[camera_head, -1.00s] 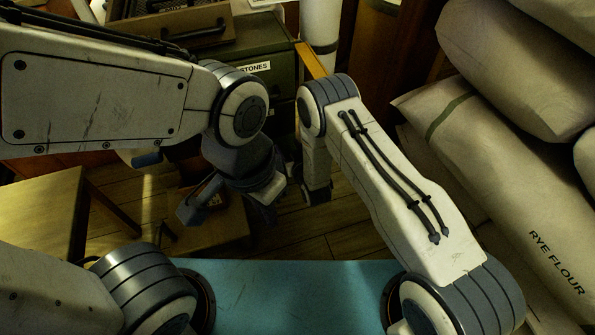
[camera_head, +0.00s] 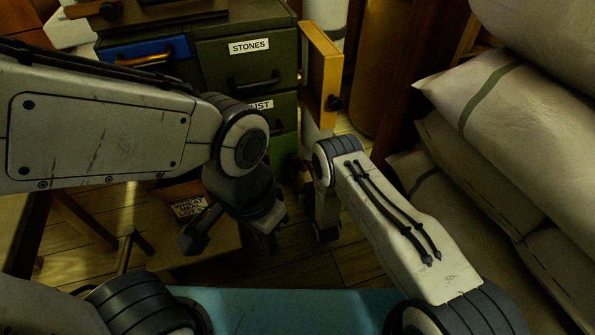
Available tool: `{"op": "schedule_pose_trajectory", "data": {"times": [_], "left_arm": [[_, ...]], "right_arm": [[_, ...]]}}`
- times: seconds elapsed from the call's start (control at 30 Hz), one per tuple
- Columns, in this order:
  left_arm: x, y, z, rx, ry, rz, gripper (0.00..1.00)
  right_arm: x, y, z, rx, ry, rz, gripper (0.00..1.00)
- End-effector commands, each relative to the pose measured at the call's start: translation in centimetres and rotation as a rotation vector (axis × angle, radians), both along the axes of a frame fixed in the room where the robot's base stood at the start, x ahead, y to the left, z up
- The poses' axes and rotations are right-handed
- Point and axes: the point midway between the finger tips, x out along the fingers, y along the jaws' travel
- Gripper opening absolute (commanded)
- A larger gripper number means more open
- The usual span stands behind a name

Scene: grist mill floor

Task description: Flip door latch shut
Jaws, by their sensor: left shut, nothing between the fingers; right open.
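A yellow door-like panel (camera_head: 322,75) stands out from the right side of the green cabinet (camera_head: 248,30). My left gripper (camera_head: 268,241) hangs in front of the cabinet, shut and empty, well below the panel. My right gripper (camera_head: 327,234) is open and empty, just right of the left one and also below the panel. Neither touches the panel or the dark piece. My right wrist hides the floor area under the panel.
Stacked flour sacks (camera_head: 490,95) fill the right side. A blue drawer front (camera_head: 145,50) with a copper handle is at upper left. A low box (camera_head: 190,207) with a wheat label and a wooden stool or table lie at lower left. Plank floor (camera_head: 345,262) shows between.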

Motion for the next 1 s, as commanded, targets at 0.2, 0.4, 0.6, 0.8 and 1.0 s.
{"op": "schedule_pose_trajectory", "data": {"times": [0.2, 0.4, 0.6, 0.8, 1.0], "left_arm": [[0.0, 0.0, -1.5, 0.0, 0.0, 0.0, 0.0], [0.0, 0.0, -1.5, 0.0, 0.0, 0.0, 0.0], [0.0, 0.0, -1.4, 0.0, 0.0, 0.0, 0.0], [0.0, 0.0, -1.4, 0.0, 0.0, 0.0, 0.0], [0.0, 0.0, -1.4, 0.0, 0.0, 0.0, 0.0]], "right_arm": [[2.0, 0.8, -0.1, 0.0, -0.001, 0.002, 0.67], [2.2, 1.0, 0.1, 0.0, 0.0, 0.003, 0.67], [2.2, 1.0, 0.0, 0.0, 0.0, 0.003, 0.32], [2.2, 1.0, 0.0, 0.001, 0.001, 0.005, 0.0], [2.1, 1.2, 0.0, 0.0, 0.002, 0.008, 0.0]]}}
